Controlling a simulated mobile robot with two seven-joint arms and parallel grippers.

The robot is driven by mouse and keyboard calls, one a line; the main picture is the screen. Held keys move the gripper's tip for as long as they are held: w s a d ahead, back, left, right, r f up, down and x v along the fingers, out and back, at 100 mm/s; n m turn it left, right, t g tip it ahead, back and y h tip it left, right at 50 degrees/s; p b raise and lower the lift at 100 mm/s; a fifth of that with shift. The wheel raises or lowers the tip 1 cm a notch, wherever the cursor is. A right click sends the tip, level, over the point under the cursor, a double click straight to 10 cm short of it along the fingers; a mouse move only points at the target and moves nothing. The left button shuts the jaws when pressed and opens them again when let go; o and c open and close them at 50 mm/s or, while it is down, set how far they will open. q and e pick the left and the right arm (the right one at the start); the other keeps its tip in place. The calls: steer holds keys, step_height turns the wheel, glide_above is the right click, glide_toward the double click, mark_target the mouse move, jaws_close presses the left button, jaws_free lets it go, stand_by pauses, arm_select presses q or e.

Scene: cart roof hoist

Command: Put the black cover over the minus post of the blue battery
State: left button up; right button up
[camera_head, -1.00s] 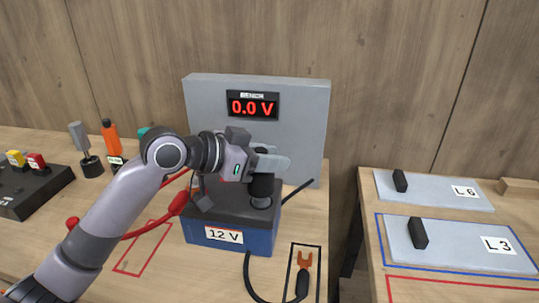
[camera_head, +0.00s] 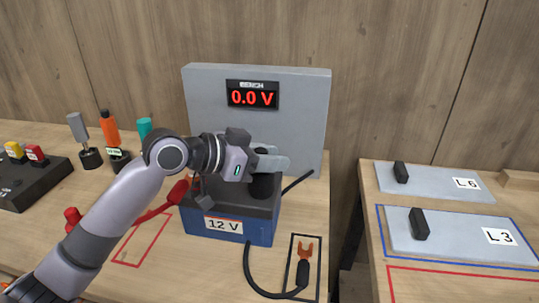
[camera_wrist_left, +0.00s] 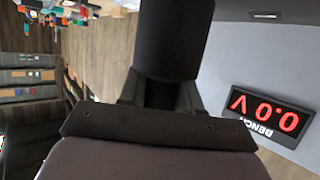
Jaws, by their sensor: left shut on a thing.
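The blue battery (camera_head: 232,231), marked 12 V, stands on the bench with a dark top. My left gripper (camera_head: 270,163) is above its right part, shut on the black cover (camera_head: 263,187). The cover is upright, its lower end down at the battery top over the place of the right-hand post. That post is hidden, and I cannot tell whether the cover rests fully down. In the left wrist view the cover (camera_wrist_left: 176,40) is a dark cylinder between the fingers. My right gripper is out of view.
A grey panel (camera_head: 310,100) with a 0.0 V display stands behind the battery. A red cable clamp (camera_head: 178,192) lies at the left. A black cable with an orange fork end (camera_head: 305,250) lies in front at the right. A side table (camera_head: 450,275) holds two grey plates.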

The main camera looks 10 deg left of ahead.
arm_select(q)
steer(key=shift+f, duration=0.25)
steer(key=o, duration=1.1)
steer(key=shift+a, duration=0.1)
steer(key=shift+b+v, duration=0.6)
steer(key=shift+v, duration=2.9)
steer(key=shift+s, duration=0.1)
